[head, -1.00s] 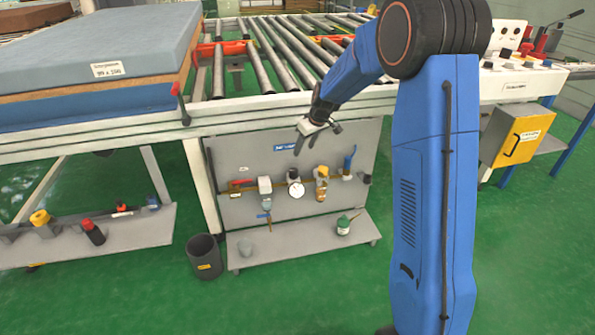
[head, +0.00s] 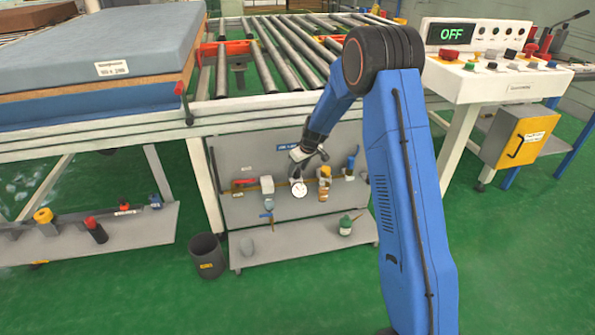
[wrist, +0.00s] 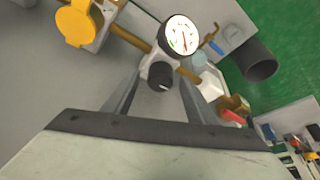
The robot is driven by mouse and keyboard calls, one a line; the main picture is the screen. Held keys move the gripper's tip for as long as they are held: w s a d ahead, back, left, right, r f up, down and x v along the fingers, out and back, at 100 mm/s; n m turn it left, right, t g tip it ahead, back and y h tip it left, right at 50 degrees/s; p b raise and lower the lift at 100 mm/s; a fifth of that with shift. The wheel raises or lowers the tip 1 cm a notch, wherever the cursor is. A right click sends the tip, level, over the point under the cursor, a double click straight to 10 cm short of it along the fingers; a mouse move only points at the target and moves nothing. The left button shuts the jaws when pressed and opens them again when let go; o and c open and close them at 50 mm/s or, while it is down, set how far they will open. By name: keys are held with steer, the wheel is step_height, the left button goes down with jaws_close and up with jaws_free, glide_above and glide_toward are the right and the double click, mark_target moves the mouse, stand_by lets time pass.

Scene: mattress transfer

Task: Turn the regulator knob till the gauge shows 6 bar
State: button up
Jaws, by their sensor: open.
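The round white pressure gauge (head: 299,189) is on the grey panel below the roller table. In the wrist view the gauge face (wrist: 179,36) shows a red needle, but the scale is too small to read. The black regulator knob (wrist: 160,76) sits beside the gauge, on a grey body on the brass pipe. My gripper (wrist: 156,95) is open, with one finger to each side of the knob and apart from it as far as I can tell. In the head view my gripper (head: 299,164) is just above the gauge and hides the knob.
A yellow-capped part (wrist: 76,24) and a brass filter (head: 324,183) stand close on the pipe. A red-handled valve (head: 244,183) is to the left. A shelf below holds a green oil can (head: 346,226). A dark bin (head: 206,256) stands on the floor.

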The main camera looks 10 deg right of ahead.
steer(key=shift+w+f, duration=0.15)
steer(key=shift+f, duration=0.25)
steer(key=shift+a, duration=0.1)
steer(key=c, duration=1)
steer(key=shift+c, duration=0.2)
steer(key=shift+m, duration=0.5)
steer(key=shift+a+m+t+h, duration=0.15)
steer(key=shift+m+h, duration=0.45)
steer(key=shift+m, duration=0.7)
steer(key=shift+a+m+t+h, duration=0.15)
steer(key=shift+m+h, duration=0.45)
steer(key=shift+m, duration=0.7)
steer(key=shift+m+h, duration=0.9)
steer(key=shift+m, duration=1.7)
steer(key=shift+m+g, duration=0.3)
steer(key=shift+g, duration=0.1)
